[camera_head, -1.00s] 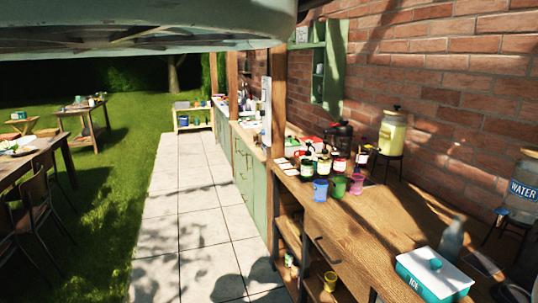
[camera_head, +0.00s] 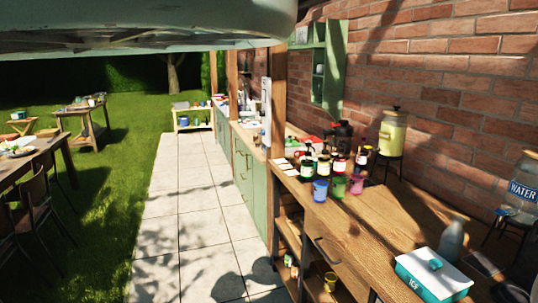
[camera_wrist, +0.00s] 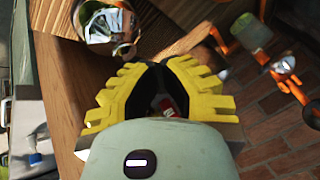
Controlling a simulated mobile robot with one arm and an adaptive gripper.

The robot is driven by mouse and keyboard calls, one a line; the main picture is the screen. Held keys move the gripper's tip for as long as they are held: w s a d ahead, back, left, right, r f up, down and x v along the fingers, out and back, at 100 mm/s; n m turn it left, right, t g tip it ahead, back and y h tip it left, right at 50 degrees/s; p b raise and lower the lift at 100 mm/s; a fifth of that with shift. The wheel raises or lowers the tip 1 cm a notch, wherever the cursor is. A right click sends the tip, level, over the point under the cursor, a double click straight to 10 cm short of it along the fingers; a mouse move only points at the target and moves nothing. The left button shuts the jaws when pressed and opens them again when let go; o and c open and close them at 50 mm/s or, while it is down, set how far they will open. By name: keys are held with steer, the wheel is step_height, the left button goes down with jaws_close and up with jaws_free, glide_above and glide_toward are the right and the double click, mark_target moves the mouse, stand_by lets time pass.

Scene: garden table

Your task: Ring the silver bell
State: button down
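A shiny silver, rounded object (camera_wrist: 108,26) lies near the top left of the wrist view, on or beside a wooden surface. It may be the silver bell, but the frame cuts it off. I cannot make out a bell in the head view. My gripper (camera_wrist: 160,66) shows yellow ridged fingers with dark inner sides. They sit close together at the tips, below and right of the silver object and apart from it in the picture. A small red and white thing shows in the dark gap between them; I cannot tell whether it is held.
A wooden counter (camera_head: 345,232) runs along the brick wall. It holds bottles, coloured cups (camera_head: 338,188), a yellow dispenser (camera_head: 392,134), a water jar (camera_head: 524,187) and a teal-edged ice box (camera_head: 434,277). The paved path (camera_head: 190,215) is clear. Orange parts (camera_wrist: 250,32) show right in the wrist view.

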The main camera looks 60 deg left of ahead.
steer(key=shift+r+p, duration=1.15)
steer(key=shift+r, duration=1.75)
